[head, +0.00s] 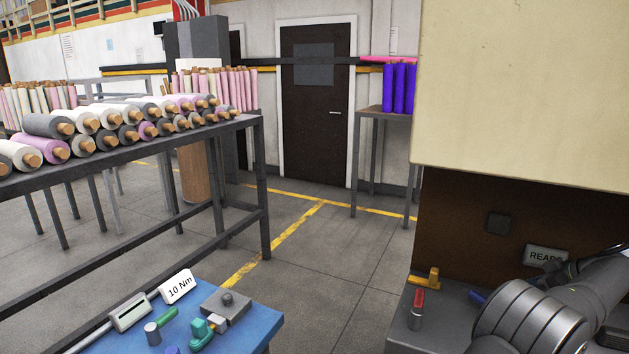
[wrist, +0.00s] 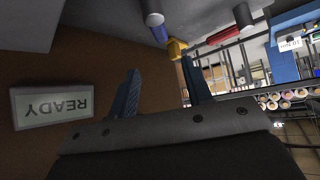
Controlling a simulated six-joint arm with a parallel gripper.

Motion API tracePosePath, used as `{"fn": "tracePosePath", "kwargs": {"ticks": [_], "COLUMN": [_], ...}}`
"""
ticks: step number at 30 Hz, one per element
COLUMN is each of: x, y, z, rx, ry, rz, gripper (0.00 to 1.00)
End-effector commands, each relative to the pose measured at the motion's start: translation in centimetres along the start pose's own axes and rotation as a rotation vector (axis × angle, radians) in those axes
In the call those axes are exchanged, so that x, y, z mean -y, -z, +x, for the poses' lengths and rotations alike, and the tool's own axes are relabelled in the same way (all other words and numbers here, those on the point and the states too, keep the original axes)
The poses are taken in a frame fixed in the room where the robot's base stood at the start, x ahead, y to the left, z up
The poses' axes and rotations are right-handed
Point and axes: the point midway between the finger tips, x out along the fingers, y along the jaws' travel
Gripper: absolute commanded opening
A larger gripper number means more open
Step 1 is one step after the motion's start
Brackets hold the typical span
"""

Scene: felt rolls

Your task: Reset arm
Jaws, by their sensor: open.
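My gripper (wrist: 160,95) shows in the wrist view with its two dark blue fingers spread apart and nothing between them. It faces a brown panel. A READY sign (wrist: 48,106) is on that panel to the left of the fingers, upside down in this view. In the head view, part of my grey arm is at the lower right, in front of the brown panel and beside the READY sign (head: 545,257). The gripper itself cannot be made out in the head view.
A red-handled item (head: 418,308) and a yellow bracket (head: 428,277) are on the grey bench near my arm. A cream panel (head: 520,90) overhangs it. A blue table (head: 262,325) holds small parts and a 10 Nm tag. Felt rolls (head: 110,118) lie on a rack at left.

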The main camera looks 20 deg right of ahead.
Motion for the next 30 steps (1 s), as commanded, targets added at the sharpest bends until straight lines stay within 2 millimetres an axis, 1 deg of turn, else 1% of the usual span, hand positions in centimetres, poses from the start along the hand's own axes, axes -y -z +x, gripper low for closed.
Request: {"fn": "tracePosePath", "kwargs": {"ticks": [1,6,7,9,30], "x": [-0.1,0.0,0.1,0.1,0.1], "y": [0.0,0.0,0.1,0.1,0.1], "z": [-1.1,-4.3,-3.0,-1.5,12.7], "rx": [0.000,0.001,0.000,0.000,-0.001], "ry": [-0.003,-0.003,0.004,0.004,0.003], "rz": [-0.001,-0.001,0.000,0.000,0.000], "gripper": [0.45,0.45,0.45,0.45,0.45]}}
